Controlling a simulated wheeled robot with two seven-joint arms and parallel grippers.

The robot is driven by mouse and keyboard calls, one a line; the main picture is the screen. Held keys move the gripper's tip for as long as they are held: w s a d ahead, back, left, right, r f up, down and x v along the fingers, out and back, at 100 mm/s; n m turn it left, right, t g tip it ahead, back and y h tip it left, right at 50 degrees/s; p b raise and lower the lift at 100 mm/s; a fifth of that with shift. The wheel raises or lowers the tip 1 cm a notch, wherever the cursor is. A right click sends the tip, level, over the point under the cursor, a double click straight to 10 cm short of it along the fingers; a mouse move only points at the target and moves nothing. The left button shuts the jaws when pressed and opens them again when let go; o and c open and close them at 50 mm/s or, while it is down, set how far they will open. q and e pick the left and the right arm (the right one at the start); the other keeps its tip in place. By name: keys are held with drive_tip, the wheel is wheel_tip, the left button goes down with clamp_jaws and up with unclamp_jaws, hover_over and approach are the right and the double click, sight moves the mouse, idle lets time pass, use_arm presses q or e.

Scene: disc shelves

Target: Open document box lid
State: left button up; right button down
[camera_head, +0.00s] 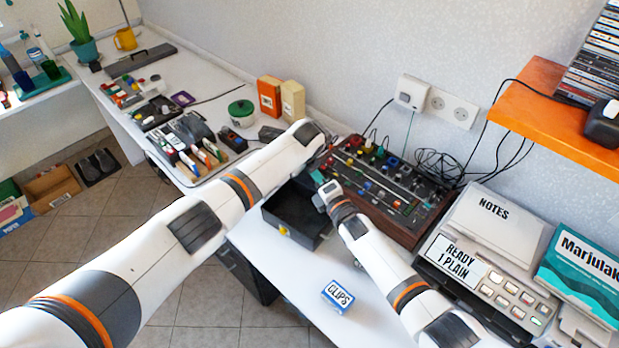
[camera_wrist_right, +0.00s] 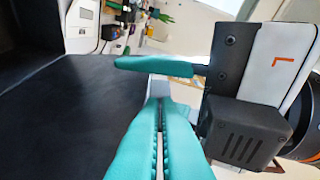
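A black box (camera_head: 291,222) with a small yellow knob on its front sits on the white desk; its inside shows dark and open from above. Its back part is hidden by my arms, and I cannot tell where the lid lies. My right gripper (camera_head: 317,177) is over the box's back right part. In the right wrist view its two teal fingers (camera_wrist_right: 161,108) are together, with only a thin gap, beside a broad black surface (camera_wrist_right: 70,115). One teal finger of my left gripper (camera_wrist_right: 155,66) is just beyond them. The left fingertips are mostly hidden in the head view.
A control panel (camera_head: 375,190) with knobs stands right behind the box. A clips box (camera_head: 338,296) lies in front on the desk. A grey machine with a notes tray (camera_head: 497,226) stands at the right, under an orange shelf (camera_head: 540,110). Several small items crowd the desk's far left.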

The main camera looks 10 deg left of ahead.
drive_tip(key=shift+a+r, duration=0.15)
drive_tip(key=shift+r, duration=0.05)
idle(0.7)
